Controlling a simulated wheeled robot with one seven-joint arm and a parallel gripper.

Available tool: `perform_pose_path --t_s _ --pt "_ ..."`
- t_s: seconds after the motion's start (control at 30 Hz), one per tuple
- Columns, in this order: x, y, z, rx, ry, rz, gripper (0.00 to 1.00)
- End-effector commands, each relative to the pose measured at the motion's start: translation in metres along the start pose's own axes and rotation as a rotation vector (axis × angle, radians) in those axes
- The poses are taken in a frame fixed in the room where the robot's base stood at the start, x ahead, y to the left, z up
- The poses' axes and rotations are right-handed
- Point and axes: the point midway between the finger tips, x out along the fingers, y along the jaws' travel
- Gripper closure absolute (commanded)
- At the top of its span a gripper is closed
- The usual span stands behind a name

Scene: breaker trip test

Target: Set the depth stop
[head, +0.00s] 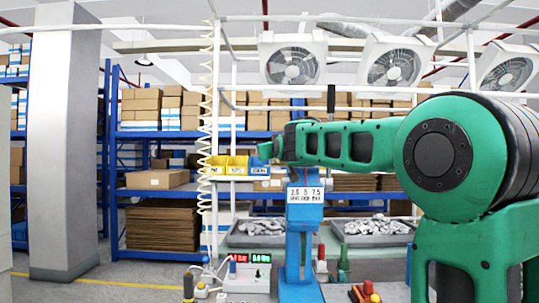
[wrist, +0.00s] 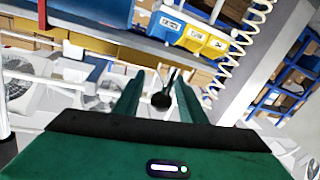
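A blue press stand (head: 300,240) rises in the middle of the head view. A white plate (head: 305,194) marked 2.5, 5 and 7.5 is on its front, with smaller print that I cannot read. My green gripper (head: 266,150) is above the plate, level with the stand's upper part, which my arm partly hides. In the wrist view my two green fingers (wrist: 157,92) stand apart. A dark round knob on a thin rod (wrist: 162,99) shows in the gap; I cannot tell whether it is between the fingers or beyond them. No separate depth stop can be made out.
Yellow and blue bins (head: 228,166) stand behind, left of the stand. A bench meter with red and green digits (head: 250,258) is at lower left. A coiled white hose (head: 206,120) hangs at left.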

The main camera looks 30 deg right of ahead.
Motion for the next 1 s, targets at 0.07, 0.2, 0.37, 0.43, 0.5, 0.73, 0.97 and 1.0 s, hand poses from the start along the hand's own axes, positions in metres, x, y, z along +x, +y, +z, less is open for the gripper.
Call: perform_pose_path --t_s 0.07,0.2,0.37,0.43,0.5,0.73,0.97,1.0 --pt "0.0 0.0 0.0 0.0 0.0 0.0 0.62" --pt "0.0 -0.001 0.0 0.0 0.0 -0.001 0.62" --pt "-0.004 -0.001 -0.001 0.001 0.001 -0.001 0.62" --pt "-0.009 -0.001 -0.001 0.001 0.001 -0.002 0.62" --pt "-0.018 0.0 -0.001 0.002 0.002 -0.001 0.62" --pt "-0.058 -0.001 0.0 0.001 0.001 -0.002 0.62" --pt "-0.091 -0.001 0.0 0.001 0.0 -0.001 0.62" --pt "-0.095 -0.001 0.001 0.0 0.0 -0.001 0.62"
